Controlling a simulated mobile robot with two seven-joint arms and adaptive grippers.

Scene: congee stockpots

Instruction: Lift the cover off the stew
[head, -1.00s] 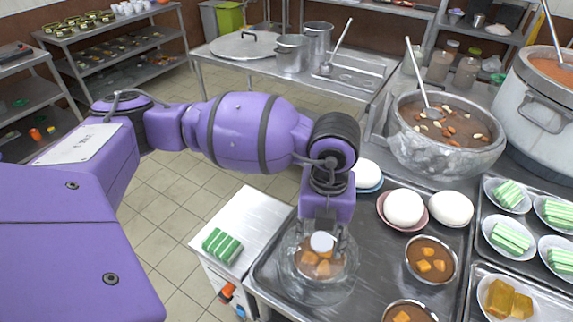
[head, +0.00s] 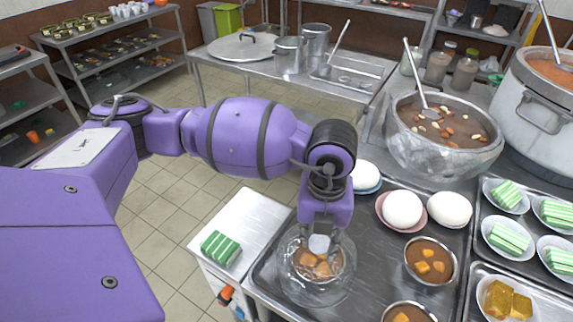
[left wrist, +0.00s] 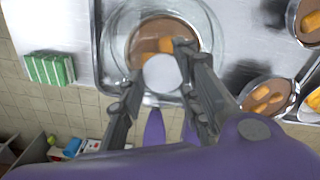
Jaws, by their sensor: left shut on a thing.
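The clear glass cover (head: 344,282) with its pale round knob (head: 319,244) sits over a bowl of brown stew (head: 308,264) with orange chunks, on the left side of the steel tray. My left gripper (head: 320,240) points down from above, shut on the knob. In the left wrist view the knob (left wrist: 162,74) lies between the two dark fingers, with the stew (left wrist: 150,38) showing through the glass around it. I cannot tell whether the cover's rim touches the tray. My right gripper is not in view.
Uncovered stew bowls (head: 431,262) stand to the right on the tray. White domed items (head: 402,209) are behind them. A large pot with a ladle (head: 445,140) stands at the back right. Green striped cakes (head: 221,248) lie on the side counter to the left.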

